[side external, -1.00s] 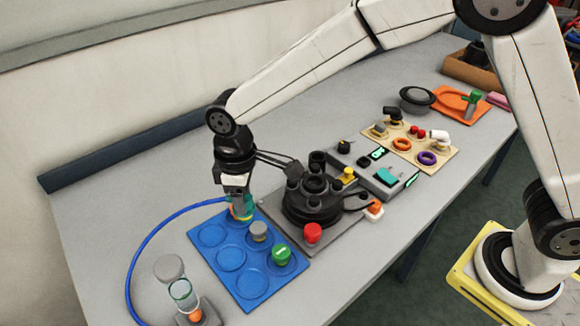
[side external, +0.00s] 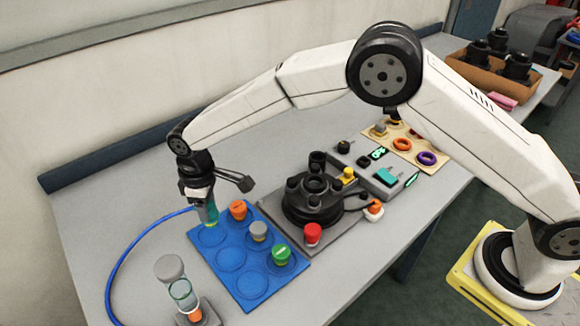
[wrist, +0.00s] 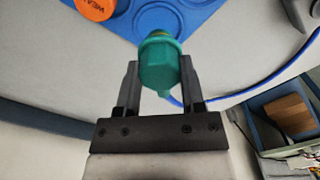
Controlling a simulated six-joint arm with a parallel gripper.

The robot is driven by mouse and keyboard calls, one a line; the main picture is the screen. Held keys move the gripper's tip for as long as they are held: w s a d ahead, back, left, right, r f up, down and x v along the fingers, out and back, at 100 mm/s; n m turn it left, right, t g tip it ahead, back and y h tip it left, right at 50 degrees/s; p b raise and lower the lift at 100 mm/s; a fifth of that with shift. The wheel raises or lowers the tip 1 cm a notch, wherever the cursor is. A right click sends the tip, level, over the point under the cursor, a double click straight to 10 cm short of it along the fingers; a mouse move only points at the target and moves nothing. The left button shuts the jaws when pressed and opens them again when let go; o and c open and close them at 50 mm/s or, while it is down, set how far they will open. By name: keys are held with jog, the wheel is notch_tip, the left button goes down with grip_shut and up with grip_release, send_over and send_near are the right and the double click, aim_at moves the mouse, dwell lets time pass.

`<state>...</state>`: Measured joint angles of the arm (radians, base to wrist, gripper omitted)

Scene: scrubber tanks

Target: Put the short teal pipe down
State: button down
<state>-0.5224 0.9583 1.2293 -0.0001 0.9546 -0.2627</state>
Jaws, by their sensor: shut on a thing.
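The short teal pipe (side external: 211,215) is upright between the fingers of my gripper (side external: 205,203). In the wrist view the teal pipe (wrist: 160,65) sits between the two dark fingertips (wrist: 160,88), which are shut on it. Its lower end is over an empty round recess at the left corner of the blue tray (side external: 245,296). I cannot tell whether it touches the tray. The blue tray (wrist: 200,20) also shows under the pipe in the wrist view.
On the tray, an orange cap (side external: 238,209), a grey cap (side external: 258,231) and a green cap (side external: 281,255) fill one row. A black pump unit (side external: 312,200) stands right of it. A clear capped cylinder (side external: 183,293) stands in front. A blue hose (side external: 122,266) curves on the left.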

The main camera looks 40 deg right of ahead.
jog(key=shift+w+a+f, duration=0.15)
jog(key=shift+w+f, duration=0.1)
jog(key=shift+f, duration=0.05)
jog(key=shift+f, duration=0.1)
jog(key=shift+w+f, duration=0.15)
jog(key=shift+f, duration=0.05)
jog(key=shift+a+f, duration=0.1)
jog(key=shift+f, duration=1.45)
jog(key=shift+f, duration=0.15)
jog(key=shift+c, duration=1)
grip_release()
notch_tip(320, 180, up, 12)
jog(key=shift+r, duration=0.2)
